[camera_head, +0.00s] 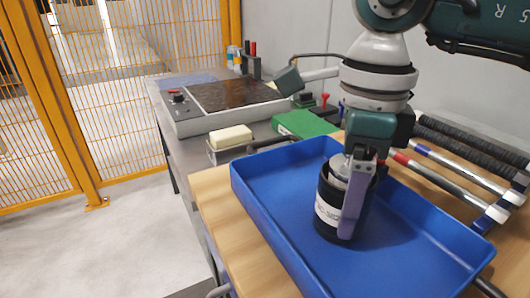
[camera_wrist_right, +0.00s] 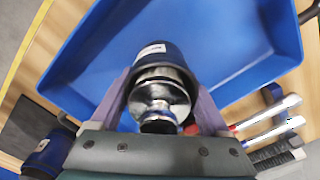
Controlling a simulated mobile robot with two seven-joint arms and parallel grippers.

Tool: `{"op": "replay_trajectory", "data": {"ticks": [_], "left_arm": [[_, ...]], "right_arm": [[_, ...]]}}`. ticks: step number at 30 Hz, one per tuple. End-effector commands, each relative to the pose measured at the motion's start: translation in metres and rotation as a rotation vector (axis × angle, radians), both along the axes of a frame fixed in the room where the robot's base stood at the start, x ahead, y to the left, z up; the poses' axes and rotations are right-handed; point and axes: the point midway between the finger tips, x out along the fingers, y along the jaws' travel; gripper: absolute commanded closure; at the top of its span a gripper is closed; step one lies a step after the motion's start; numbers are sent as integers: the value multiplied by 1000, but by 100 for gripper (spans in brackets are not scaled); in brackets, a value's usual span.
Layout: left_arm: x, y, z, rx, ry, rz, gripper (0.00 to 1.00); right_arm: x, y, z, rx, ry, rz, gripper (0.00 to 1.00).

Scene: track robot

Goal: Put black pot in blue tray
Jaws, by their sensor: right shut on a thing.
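The black pot (camera_head: 328,212), a dark cylinder with a white label and a silver top, is upright within the walls of the blue tray (camera_head: 408,262). I cannot tell whether its base touches the tray floor. My right gripper (camera_head: 350,212) comes down from above and is shut on the pot, with a pale purple finger along its near side. In the right wrist view, the pot (camera_wrist_right: 162,58) sits between both purple fingers, with the blue tray (camera_wrist_right: 226,40) behind it. The pot's far side is hidden in the head view. My left gripper is not in view.
The tray stands on a wooden table (camera_head: 213,190). Metal and black rods (camera_head: 450,182) lie to its right. Behind are a green box (camera_head: 303,124), a cream block (camera_head: 230,138) and a dark-topped panel (camera_head: 228,97). The tray floor around the pot is clear.

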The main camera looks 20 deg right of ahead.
Motion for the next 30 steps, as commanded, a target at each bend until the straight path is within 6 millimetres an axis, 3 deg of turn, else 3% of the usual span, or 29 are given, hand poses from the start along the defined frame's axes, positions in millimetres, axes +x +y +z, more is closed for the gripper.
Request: {"op": "replay_trajectory", "data": {"ticks": [9,10,15,25,30], "left_arm": [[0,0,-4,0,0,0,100],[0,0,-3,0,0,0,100],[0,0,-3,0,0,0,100],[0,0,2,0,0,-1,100],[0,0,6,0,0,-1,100]], "right_arm": [[1,0,-3,1,-2,0,83],[0,0,-3,1,-1,0,18],[0,0,-2,1,-1,0,0],[1,0,5,2,-3,1,0],[2,1,36,2,-7,2,0]]}}
